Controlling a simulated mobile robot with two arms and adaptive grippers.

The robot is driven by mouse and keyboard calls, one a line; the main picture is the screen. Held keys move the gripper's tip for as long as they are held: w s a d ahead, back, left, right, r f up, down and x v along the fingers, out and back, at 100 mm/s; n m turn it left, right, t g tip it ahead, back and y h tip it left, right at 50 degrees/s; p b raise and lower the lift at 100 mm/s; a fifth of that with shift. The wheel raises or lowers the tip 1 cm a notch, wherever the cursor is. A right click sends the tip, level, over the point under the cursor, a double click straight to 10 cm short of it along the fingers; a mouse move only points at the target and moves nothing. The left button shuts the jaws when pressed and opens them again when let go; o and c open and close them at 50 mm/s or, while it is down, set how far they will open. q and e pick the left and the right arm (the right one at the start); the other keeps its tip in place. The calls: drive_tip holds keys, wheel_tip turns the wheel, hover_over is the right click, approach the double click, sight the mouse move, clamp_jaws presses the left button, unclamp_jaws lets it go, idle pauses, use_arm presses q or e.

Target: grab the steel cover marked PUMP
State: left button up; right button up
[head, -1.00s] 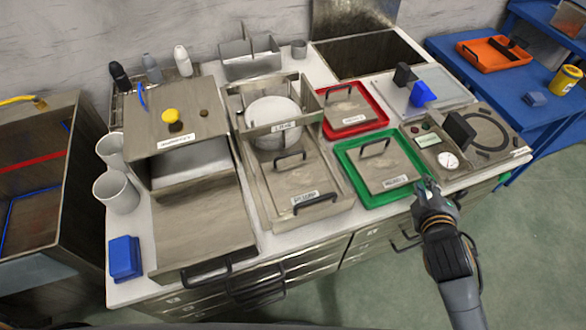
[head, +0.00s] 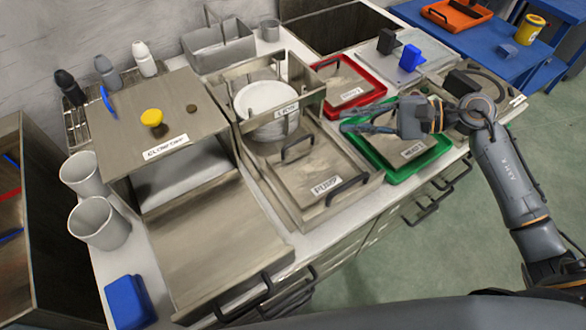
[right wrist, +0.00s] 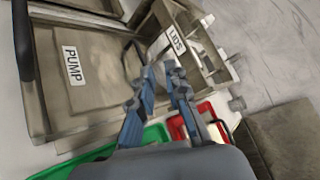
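The steel cover marked PUMP (head: 318,165) lies flat in a steel tray at the middle of the bench, its white label near the front edge. Its dark bar handle (head: 297,147) stands up towards the back. In the right wrist view the cover (right wrist: 95,95) is at the left, with its label readable. My right gripper (head: 344,120) is empty and open, with a gap between its fingertips. It hangs over the green tray, to the right of the cover, fingers pointing left towards the cover's handle. My left gripper is in no view.
A steel bin marked LIDS (head: 293,112) with white plates stands behind the cover. A green tray (head: 402,178) and a red tray (head: 372,98) hold other handled covers at the right.

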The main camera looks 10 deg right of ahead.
sight(301, 140)
drive_tip(key=shift+s+d+f+n+g+h, duration=0.2)
drive_tip(key=shift+f+n+g+h, duration=0.1)
drive_tip(key=shift+f+n, duration=0.2)
drive_tip(key=shift+s+d+f+n+g+h, duration=0.1)
drive_tip(key=shift+d+f+n+g+h, duration=0.15)
drive_tip(key=shift+f+n, duration=0.2)
drive_tip(key=shift+a+f, duration=0.15)
drive_tip(key=shift+a, duration=0.2)
drive_tip(key=p+x, duration=0.2)
drive_tip(key=x, duration=0.6)
drive_tip(key=p+x, duration=0.1)
drive_tip(key=x, duration=0.1)
drive_tip(key=p+x, duration=0.1)
drive_tip(key=x, duration=0.1)
drive_tip(key=shift+s+a, duration=0.2)
drive_tip(key=shift+a, duration=0.05)
drive_tip(key=shift+w+a+f, duration=0.1)
drive_tip(key=shift+a+f, duration=0.1)
clamp_jaws()
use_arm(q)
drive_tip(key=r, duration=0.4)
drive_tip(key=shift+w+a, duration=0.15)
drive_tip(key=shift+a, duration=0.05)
